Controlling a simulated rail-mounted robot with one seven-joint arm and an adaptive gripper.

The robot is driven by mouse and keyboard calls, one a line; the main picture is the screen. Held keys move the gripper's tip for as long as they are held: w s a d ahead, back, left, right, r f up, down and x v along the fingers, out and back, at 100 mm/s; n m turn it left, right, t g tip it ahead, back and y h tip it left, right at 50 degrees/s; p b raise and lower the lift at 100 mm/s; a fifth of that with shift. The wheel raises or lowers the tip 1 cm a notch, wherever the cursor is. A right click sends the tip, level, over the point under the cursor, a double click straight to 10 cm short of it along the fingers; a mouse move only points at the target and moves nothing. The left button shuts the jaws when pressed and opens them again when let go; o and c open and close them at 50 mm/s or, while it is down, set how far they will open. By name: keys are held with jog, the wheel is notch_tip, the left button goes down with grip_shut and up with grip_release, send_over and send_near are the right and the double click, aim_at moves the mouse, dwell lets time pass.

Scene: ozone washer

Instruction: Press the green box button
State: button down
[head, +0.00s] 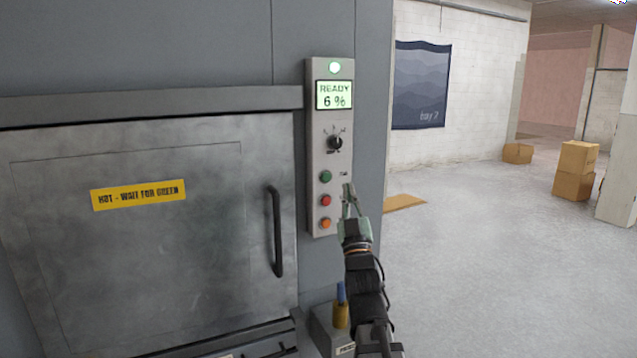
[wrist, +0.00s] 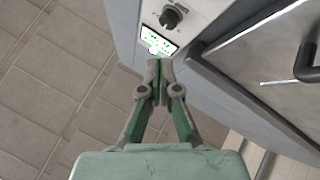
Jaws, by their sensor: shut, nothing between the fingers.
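The control panel (head: 315,130) is a narrow grey box on the washer front. It has a lit green lamp (head: 334,67), a display (head: 334,95) reading "READY 6 %", and a black knob (head: 335,142). Below are a green button (head: 326,177), a red button (head: 326,200) and an orange button (head: 325,223). My gripper (head: 349,188) is shut and empty, its tips just right of the green button in the head view; contact cannot be told. In the wrist view, the closed fingers (wrist: 160,64) show near the display (wrist: 158,41) and knob (wrist: 171,17); the buttons are out of view.
The washer door (head: 140,230) with its black handle (head: 276,231) is left of the panel. A grey box holding a yellow and blue item (head: 341,312) stands below. Open floor (head: 490,270) lies right, with cardboard boxes (head: 575,170) farther back.

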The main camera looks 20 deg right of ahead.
aim_at(326, 177)
dwell(0.3)
jog(key=shift+w+a+b, duration=0.15)
jog(key=shift+w+b, duration=0.15)
jog(key=shift+w, duration=4.15)
jog(key=shift+w+f+b, duration=0.1)
jog(key=shift+w+b, duration=0.05)
jog(key=shift+b, duration=0.15)
jog(key=shift+w, duration=0.25)
jog(key=shift+w+b, duration=0.5)
jog(key=shift+b, duration=0.15)
jog(key=shift+s, duration=0.15)
jog(key=shift+s+b, duration=0.3)
jog(key=shift+s, duration=0.45)
jog(key=shift+s, duration=0.1)
